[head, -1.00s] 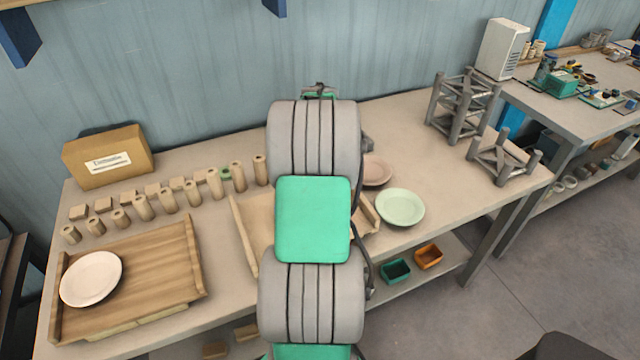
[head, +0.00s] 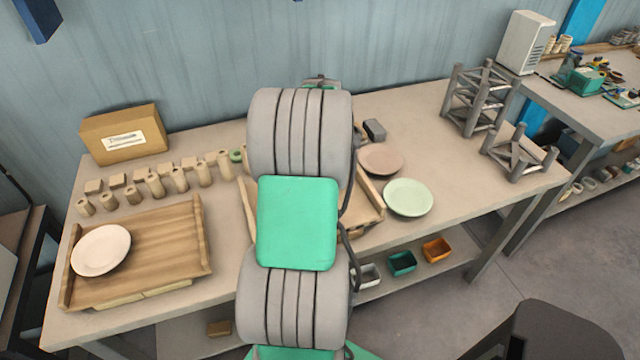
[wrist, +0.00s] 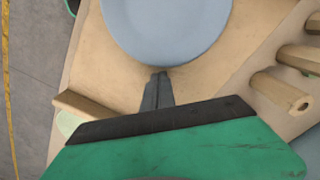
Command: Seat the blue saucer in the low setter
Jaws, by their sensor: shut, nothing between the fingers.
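The blue saucer (wrist: 168,28) lies at the top of the wrist view on a tan surface, partly cut off by the frame's edge. My gripper (wrist: 159,74) is shut and empty, its fingertips at the saucer's near rim; I cannot tell whether they touch. In the head view my arm hides the gripper and the saucer. The low setter (head: 518,155), a short grey frame with upright posts, stands at the right end of the table. It looks empty.
A taller grey rack (head: 476,100) stands behind the low setter. A pale green plate (head: 408,197) and a pinkish plate (head: 380,160) lie right of my arm. A wooden tray (head: 180,245) holds a white plate (head: 101,250) at left, with several clay cylinders behind it.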

